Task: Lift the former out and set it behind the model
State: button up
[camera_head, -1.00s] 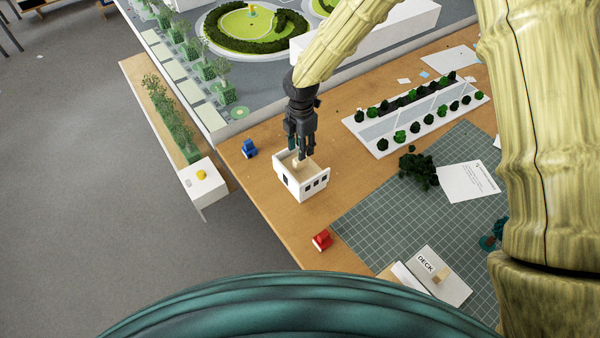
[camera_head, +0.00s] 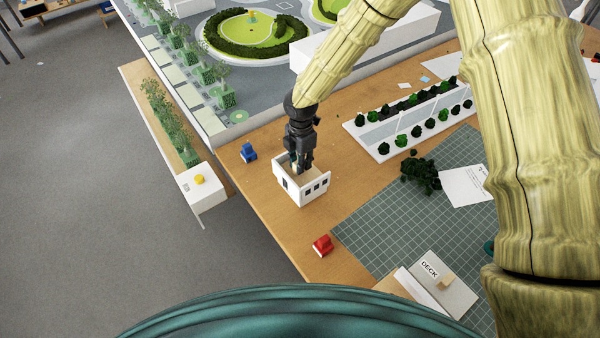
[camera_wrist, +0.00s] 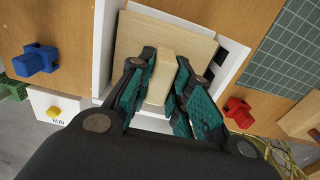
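The former is a pale wooden block (camera_wrist: 200,48) with a narrow upright grip bar (camera_wrist: 162,75). It sits inside a small white open-topped model building (camera_head: 314,192) with dark window openings, on the wooden table. The building's white wall also shows in the wrist view (camera_wrist: 104,45). My gripper (camera_head: 303,168) points down into the building's open top. In the wrist view my gripper (camera_wrist: 167,60) has one finger on each side of the bar, with narrow gaps seeming to remain. The former's lower part is hidden by the walls.
A green cutting mat (camera_head: 380,230) and a planted white strip (camera_head: 400,150) lie right. The large landscape model (camera_head: 215,125) stands behind, with bare table between.

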grip_shut()
jog(key=shift+r+p, duration=0.7)
jog(key=shift+r, duration=0.2)
jog(key=shift+r+p, duration=1.2)
jog(key=shift+r, duration=0.45)
